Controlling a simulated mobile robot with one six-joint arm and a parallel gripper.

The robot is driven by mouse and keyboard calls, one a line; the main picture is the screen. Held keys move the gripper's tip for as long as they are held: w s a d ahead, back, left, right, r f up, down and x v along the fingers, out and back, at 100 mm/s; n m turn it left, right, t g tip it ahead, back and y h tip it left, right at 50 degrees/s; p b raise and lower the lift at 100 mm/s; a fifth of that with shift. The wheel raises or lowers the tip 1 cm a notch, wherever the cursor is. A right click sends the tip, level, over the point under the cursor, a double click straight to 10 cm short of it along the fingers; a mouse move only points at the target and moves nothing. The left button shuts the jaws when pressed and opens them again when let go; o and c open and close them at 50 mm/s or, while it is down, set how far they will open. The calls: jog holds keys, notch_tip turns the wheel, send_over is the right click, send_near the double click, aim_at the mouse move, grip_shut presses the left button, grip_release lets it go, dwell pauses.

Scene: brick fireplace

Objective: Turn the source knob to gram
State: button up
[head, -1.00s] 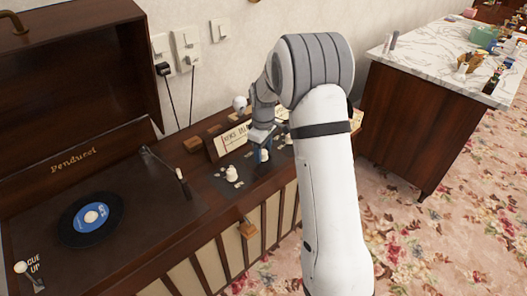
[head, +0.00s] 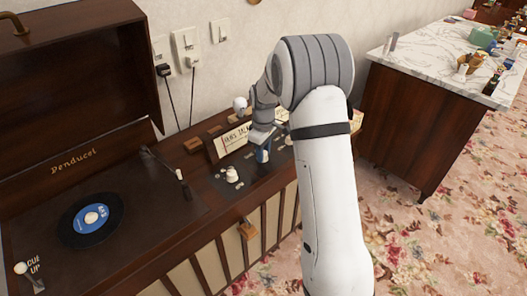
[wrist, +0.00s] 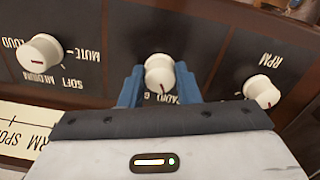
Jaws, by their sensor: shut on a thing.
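The source knob (wrist: 160,75) is round and white with a red mark, in the middle of the dark control panel in the wrist view. Its mark points toward the bottom of the picture, slightly right, beside upside-down lettering that reads "RADIO" and a "G", partly covered by my gripper. My gripper (wrist: 159,84) has one blue finger on each side of this knob and is shut on it. In the head view, my gripper (head: 263,155) is down at the panel on the console and hides most of the knob.
The RPM knob (wrist: 262,91) and a loudness knob (wrist: 41,53) flank the source knob closely. A sign card (head: 233,139) stands behind the panel. The turntable (head: 91,217) lies left under the raised lid (head: 75,85).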

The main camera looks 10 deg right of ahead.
jog(key=shift+m, duration=0.3)
jog(key=m+p, duration=0.1)
jog(key=m, duration=0.4)
jog(key=shift+r+m+p, duration=0.1)
jog(key=shift+m+p, duration=0.2)
jog(key=shift+p, duration=0.05)
jog(key=m, duration=0.5)
jog(key=shift+a+p, duration=0.1)
jog(key=shift+p, duration=0.3)
jog(key=shift+m, duration=0.4)
jog(key=o, duration=1)
notch_tip(320, 180, up, 8)
jog(key=shift+f+p, duration=0.2)
jog(key=shift+p, duration=0.25)
jog(key=shift+r, duration=0.1)
